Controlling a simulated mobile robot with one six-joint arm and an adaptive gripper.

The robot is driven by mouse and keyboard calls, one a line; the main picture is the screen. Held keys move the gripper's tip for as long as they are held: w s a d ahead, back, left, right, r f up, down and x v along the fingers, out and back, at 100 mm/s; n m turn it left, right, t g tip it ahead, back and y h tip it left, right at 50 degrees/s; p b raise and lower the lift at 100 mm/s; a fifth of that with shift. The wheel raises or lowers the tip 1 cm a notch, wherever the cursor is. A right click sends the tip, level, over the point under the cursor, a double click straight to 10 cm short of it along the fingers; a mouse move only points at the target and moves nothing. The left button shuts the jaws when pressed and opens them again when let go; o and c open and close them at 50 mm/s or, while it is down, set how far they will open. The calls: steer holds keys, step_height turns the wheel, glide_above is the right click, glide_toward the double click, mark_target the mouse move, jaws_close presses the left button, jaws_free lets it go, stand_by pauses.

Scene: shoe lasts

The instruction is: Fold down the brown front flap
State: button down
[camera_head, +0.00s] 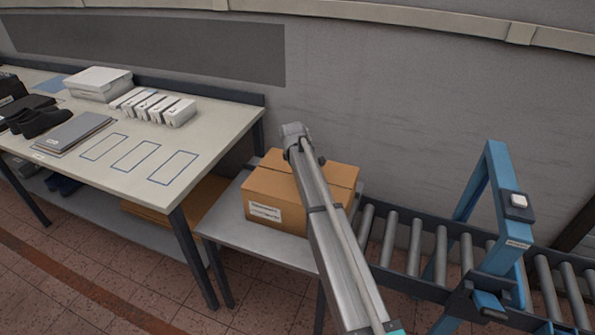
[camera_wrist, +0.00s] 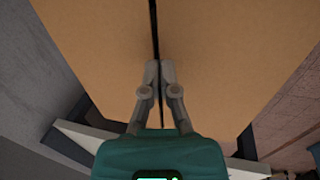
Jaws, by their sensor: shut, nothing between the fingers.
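A brown cardboard box (camera_head: 290,185) stands on a low grey table, with a white label on its front side. Its front flap (camera_head: 268,186) looks lying down, level with the rear flap, with a thin seam between them. My arm crosses in front of the box and hides part of its top. In the wrist view my gripper (camera_wrist: 159,66) is shut and empty, its fingertips over the dark seam between two brown panels. I cannot tell whether the fingertips touch the cardboard. My gripper is not clearly seen in the head view.
A roller conveyor (camera_head: 440,255) with a blue frame (camera_head: 480,200) is right of the box. On the left, a workbench (camera_head: 215,130) holds a white box (camera_head: 98,82), small white boxes (camera_head: 152,105), grey sheets (camera_head: 74,131) and dark shoe-like forms (camera_head: 38,121). The wall stands close behind the box.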

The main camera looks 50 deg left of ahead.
steer(key=shift+r, duration=0.15)
steer(key=shift+r+p, duration=0.65)
steer(key=shift+p, duration=0.15)
steer(key=shift+r, duration=0.15)
steer(key=shift+w+r+p, duration=0.1)
steer(key=shift+r+p, duration=0.5)
steer(key=shift+p, duration=0.15)
steer(key=w+a+p+v, duration=0.1)
steer(key=w+p+v, duration=0.1)
steer(key=p+v, duration=1)
steer(key=shift+a+r, duration=0.25)
steer(key=shift+r, duration=0.15)
stand_by(0.6)
